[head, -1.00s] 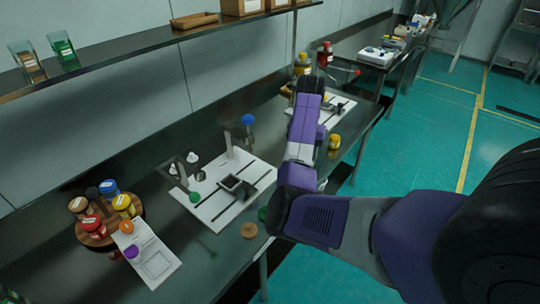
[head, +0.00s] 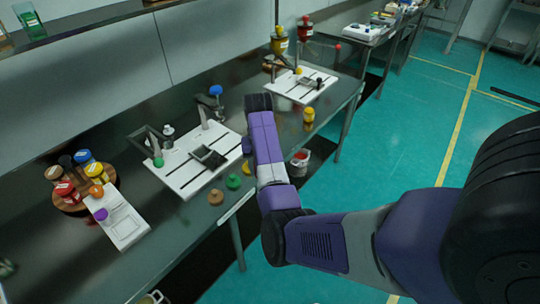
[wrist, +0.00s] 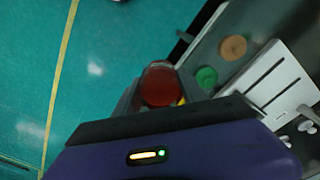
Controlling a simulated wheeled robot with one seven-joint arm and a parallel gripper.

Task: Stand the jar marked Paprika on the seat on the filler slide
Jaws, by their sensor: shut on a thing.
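In the wrist view my gripper (wrist: 158,102) is shut on a jar with a red, round, glossy top (wrist: 160,85). Its label does not show, so I cannot read Paprika. In the head view my gripper and the jar are hidden behind my arm. A white board (head: 180,178) with dark slots stands on the dark bench left of my arm. It carries a dark square seat (head: 209,157), which looks empty; I take this for the filler slide. The board also shows right of the jar in the wrist view (wrist: 278,80). The jar is apart from it.
A brown disc (head: 216,197) and a green disc (head: 233,181) lie by the bench edge. A round wooden tray (head: 70,205) holds several jars at left. A second white board (head: 290,90) and a yellow jar (head: 309,115) are farther back. Teal floor is open at right.

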